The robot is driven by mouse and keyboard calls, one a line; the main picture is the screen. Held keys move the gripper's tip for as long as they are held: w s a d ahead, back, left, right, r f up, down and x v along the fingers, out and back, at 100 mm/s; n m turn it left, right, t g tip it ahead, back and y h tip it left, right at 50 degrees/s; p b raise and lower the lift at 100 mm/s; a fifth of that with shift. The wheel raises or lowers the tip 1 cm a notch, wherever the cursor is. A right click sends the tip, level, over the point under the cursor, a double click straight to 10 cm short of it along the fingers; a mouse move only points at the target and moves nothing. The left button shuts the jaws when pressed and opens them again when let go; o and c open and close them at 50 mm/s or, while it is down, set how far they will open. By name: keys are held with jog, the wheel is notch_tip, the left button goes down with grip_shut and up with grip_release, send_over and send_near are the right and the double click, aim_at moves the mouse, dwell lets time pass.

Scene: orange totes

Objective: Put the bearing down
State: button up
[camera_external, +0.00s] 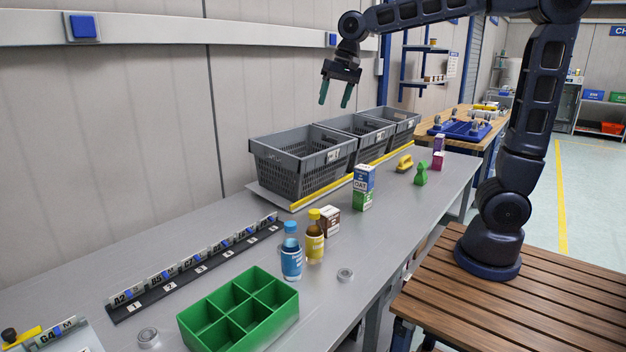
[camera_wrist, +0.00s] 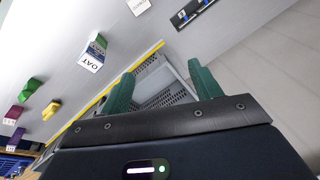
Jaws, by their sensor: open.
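Two metal rings that look like bearings lie flat on the grey workbench in the external view. One bearing (camera_external: 345,274) is right of the bottles. The other bearing (camera_external: 148,337) is left of the green divided box (camera_external: 290,313), near the bench front. My gripper (camera_external: 334,104) is high above the grey crates, pointing down, its two green fingers apart and nothing between them. In the wrist view my gripper (camera_wrist: 163,70) is also open and empty, with a grey crate below it. No bearing is clearly visible in the wrist view.
Three grey crates (camera_external: 278,177) stand along the wall behind a yellow strip. A blue bottle (camera_external: 291,258), a yellow bottle (camera_external: 314,240), a brown carton (camera_external: 330,221) and an oat carton (camera_external: 363,188) stand upright. A labelled rack (camera_external: 200,268) lies at the left. The bench centre is partly clear.

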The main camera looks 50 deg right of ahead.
jog(key=s+d+f+n+t, duration=0.1)
jog(key=s+d+f+n, duration=0.1)
jog(key=s+d+f, duration=0.3)
jog(key=s+d+f+n+h, duration=0.1)
jog(key=s+d+f+n, duration=0.2)
jog(key=s+d, duration=0.9)
jog(key=s+f, duration=0.2)
jog(key=s, duration=0.6)
jog(key=shift+s+d+t, duration=0.15)
jog(key=shift+d+t, duration=0.1)
jog(key=shift+t, duration=0.15)
jog(key=shift+o, duration=0.5)
jog(key=shift+f, duration=0.1)
